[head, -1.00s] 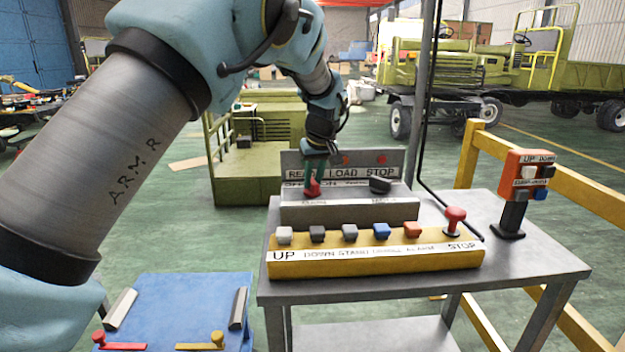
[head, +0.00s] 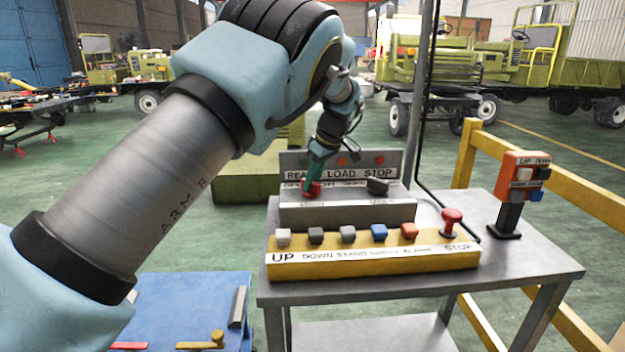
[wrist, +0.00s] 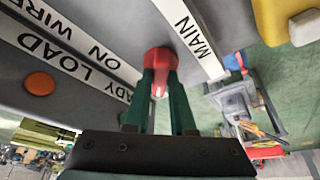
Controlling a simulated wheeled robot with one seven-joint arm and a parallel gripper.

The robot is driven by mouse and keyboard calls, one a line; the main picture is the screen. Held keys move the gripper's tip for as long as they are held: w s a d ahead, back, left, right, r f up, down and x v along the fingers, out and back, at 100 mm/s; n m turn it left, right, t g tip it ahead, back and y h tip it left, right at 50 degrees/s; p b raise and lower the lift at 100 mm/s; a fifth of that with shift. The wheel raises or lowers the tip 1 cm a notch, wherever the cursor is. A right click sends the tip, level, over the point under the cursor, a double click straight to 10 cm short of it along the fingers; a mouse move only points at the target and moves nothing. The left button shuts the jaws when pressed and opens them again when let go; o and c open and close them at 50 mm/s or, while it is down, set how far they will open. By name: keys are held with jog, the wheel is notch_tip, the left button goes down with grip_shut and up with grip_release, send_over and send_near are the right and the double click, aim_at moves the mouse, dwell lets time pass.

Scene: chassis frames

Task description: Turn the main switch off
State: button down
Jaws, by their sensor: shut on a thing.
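The main switch is a red knob (head: 311,191) on the grey sloped box (head: 345,214) at the back of the table. In the wrist view, the red knob (wrist: 160,60) sits beside a white label (wrist: 188,35) reading MAIN. My gripper (head: 313,182) has green fingers, shut on the red knob from above; the fingers (wrist: 160,88) press on both its sides. In the head view the gripper leans, its wrist up and to the right of the knob. The fingers partly hide the knob, and I cannot tell its exact angle.
A black knob (head: 377,186) is right of the red one. In front, a yellow box (head: 370,262) carries several buttons and a red STOP mushroom (head: 452,216). An orange pendant (head: 521,176) stands at the right. A blue cart (head: 185,300) is at lower left.

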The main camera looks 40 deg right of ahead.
dwell(0.3)
jog(key=c, duration=0.8)
grip_release()
jog(key=shift+o, duration=0.2)
jog(key=shift+r, duration=0.1)
jog(key=b+v, duration=0.2)
jog(key=v, duration=0.8)
jog(key=shift+s+r+b, duration=0.2)
jog(key=shift+r+b, duration=0.05)
jog(key=shift+b, duration=0.1)
